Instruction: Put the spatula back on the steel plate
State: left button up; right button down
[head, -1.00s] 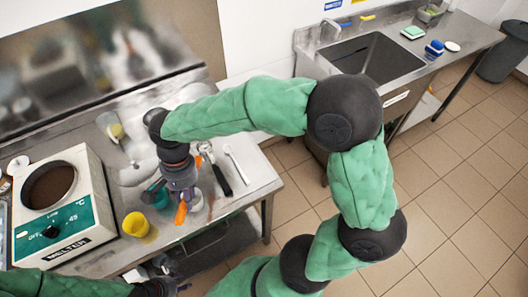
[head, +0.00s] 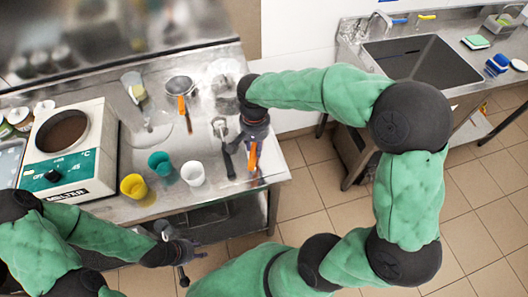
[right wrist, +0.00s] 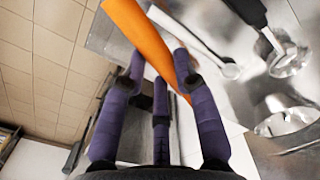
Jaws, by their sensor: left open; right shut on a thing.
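My right gripper (head: 252,140) is shut on the orange spatula (head: 252,157) above the right part of the steel counter. In the right wrist view the orange spatula (right wrist: 145,35) runs slantwise between the fingers (right wrist: 158,75); its far end is cut off by the frame. A flat rounded shiny shape (head: 155,138) lies mid-counter; I cannot tell for sure whether it is the steel plate. It is left of my right gripper. My left gripper (head: 183,252) is open and empty, low in front of the counter edge.
Yellow (head: 133,187), teal (head: 160,164) and white (head: 193,174) cups stand near the counter's front. A melter (head: 68,150) is at left. A sieve (head: 180,86) with an orange handle lies behind. A black-handled tool (head: 229,163) lies beside my right gripper. The sink (head: 420,62) is at right.

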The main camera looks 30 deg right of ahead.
aim_at(263, 156)
jog(key=d+f, duration=0.1)
jog(key=f, duration=0.1)
jog(key=w+d+f+b, duration=0.1)
jog(key=d+f, duration=0.1)
jog(key=shift+w+d+f+b, duration=0.1)
jog(key=shift+f+b, duration=0.25)
jog(key=shift+f, duration=0.55)
jog(key=shift+w+d+f+b, duration=0.1)
jog(key=shift+f+b, duration=0.2)
jog(key=shift+f, duration=0.55)
jog(key=shift+f, duration=0.15)
jog(key=c, duration=1.2)
grip_release()
jog(key=shift+c, duration=0.2)
notch_tip(263, 156, up, 12)
jog(key=p, duration=0.3)
jog(key=shift+p, duration=0.3)
